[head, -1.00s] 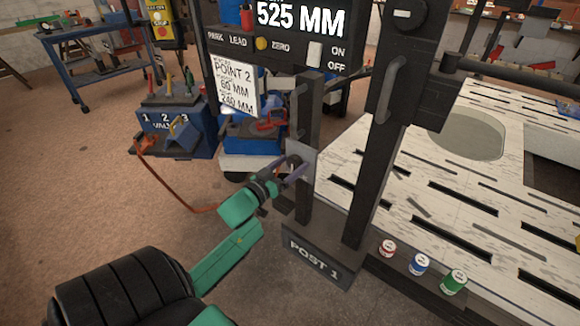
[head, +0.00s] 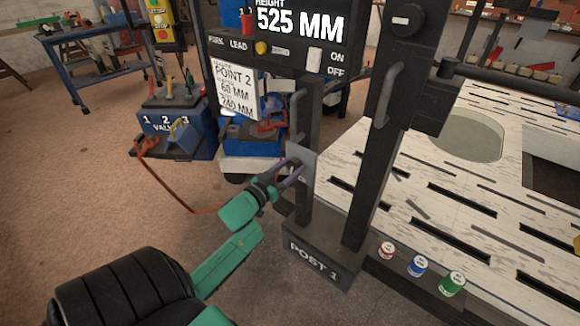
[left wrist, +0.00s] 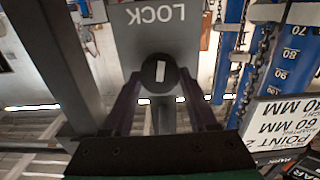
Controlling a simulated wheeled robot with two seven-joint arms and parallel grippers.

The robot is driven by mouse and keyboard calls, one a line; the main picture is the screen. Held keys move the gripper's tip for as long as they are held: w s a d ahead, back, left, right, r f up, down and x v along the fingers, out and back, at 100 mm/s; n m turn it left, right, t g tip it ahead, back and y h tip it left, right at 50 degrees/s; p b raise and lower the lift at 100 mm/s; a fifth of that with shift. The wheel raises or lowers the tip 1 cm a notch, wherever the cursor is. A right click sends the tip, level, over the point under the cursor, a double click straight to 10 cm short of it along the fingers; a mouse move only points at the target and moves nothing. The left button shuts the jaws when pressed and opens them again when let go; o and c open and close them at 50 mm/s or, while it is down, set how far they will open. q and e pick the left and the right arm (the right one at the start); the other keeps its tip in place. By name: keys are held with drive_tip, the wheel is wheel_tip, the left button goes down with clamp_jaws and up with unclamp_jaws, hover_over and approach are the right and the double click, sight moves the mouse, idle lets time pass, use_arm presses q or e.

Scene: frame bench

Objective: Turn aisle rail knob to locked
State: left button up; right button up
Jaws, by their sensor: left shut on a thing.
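The aisle rail knob (left wrist: 160,76) is a dark round knob with a white mark, on a grey plate (left wrist: 155,35) lettered LOCK, upside down in the left wrist view. The white mark stands upright in that picture, in line with the lettering. My left gripper (left wrist: 160,98) is shut on the knob, one purple finger on each side. It also shows in the head view (head: 291,171). My right gripper is out of view.
A slotted white table (head: 480,185) lies right of the posts, with red (head: 386,250), blue (head: 417,265) and green (head: 452,284) cans along its near edge. A height display (head: 300,22) hangs above. A blue valve box (head: 175,125) stands behind left; the floor left is mostly clear.

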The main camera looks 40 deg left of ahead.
use_arm(q)
drive_tip(key=m+p, duration=0.1)
drive_tip(key=m, duration=0.2)
drive_tip(key=shift+d+m, duration=0.1)
drive_tip(key=shift+m, duration=0.2)
drive_tip(key=m, duration=0.3)
drive_tip(key=shift+f+m, duration=0.1)
drive_tip(key=shift+m, duration=0.2)
drive_tip(key=m, duration=0.4)
drive_tip(key=shift+d+f, duration=0.1)
drive_tip(key=shift+m+b, duration=0.55)
drive_tip(key=shift+m, duration=1.75)
drive_tip(key=o, duration=1.4)
drive_tip(key=shift+s, duration=0.1)
